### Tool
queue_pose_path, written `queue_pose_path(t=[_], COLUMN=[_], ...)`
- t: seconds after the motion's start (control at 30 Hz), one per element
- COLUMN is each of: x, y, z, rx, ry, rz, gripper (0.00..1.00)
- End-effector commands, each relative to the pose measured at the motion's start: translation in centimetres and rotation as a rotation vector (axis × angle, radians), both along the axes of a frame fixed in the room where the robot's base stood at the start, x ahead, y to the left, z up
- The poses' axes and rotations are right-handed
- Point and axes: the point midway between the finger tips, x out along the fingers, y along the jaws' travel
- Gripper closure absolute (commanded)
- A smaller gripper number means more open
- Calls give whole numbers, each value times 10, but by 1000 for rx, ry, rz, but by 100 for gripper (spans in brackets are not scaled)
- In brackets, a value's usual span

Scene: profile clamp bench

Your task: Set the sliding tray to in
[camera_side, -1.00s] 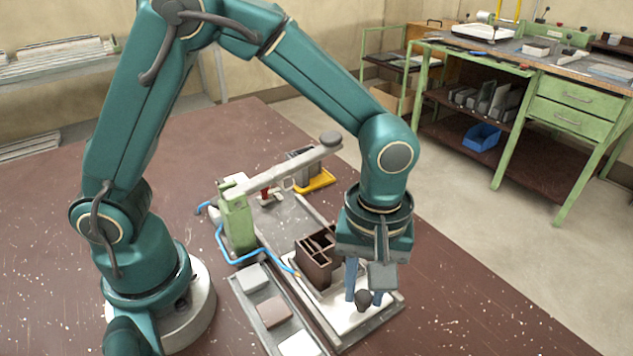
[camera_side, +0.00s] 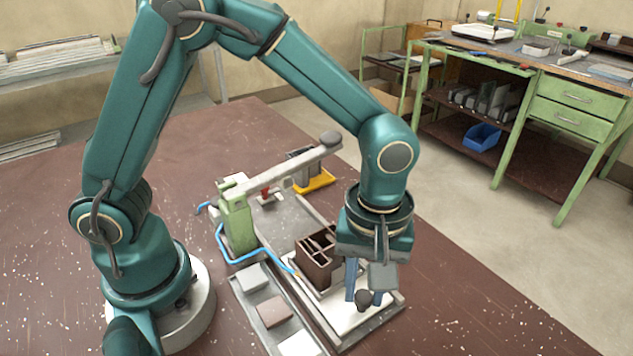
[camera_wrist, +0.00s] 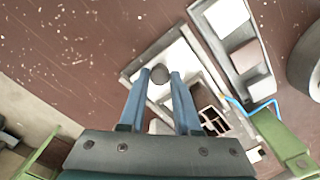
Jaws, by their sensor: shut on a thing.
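The sliding tray (camera_side: 341,316) is a pale plate at the near end of the clamp fixture, and it also shows in the wrist view (camera_wrist: 172,68). A dark round knob (camera_side: 364,301) stands on it near its outer end. My gripper (camera_side: 363,296) points down with its two blue fingers on either side of the knob. In the wrist view my gripper (camera_wrist: 159,80) is shut on the knob (camera_wrist: 159,73). A brown hollow profile piece (camera_side: 318,257) stands upright on the tray, on the inner side of my fingers. My gripper partly hides the tray.
A green clamp post (camera_side: 238,222) with a long grey lever arm (camera_side: 285,169) stands behind the tray. A blue hose (camera_side: 259,256) runs beside it. A rack with several blocks (camera_side: 274,312) lies to the left. The brown table is clear to the right.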

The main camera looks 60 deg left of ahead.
Motion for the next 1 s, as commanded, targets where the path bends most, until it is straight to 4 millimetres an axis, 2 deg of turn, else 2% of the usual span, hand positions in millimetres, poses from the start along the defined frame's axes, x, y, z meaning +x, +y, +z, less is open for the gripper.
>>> queue_pose_path(t=[0.27,0.37,0.8,1.0], x=[-1,0,2,2], y=[0,6,95,125], z=[1,1,1,1], rx=[-1,0,1,2], ry=[2,3,-3,-6], rz=[1,5,10,6], gripper=[100,100,100,100])
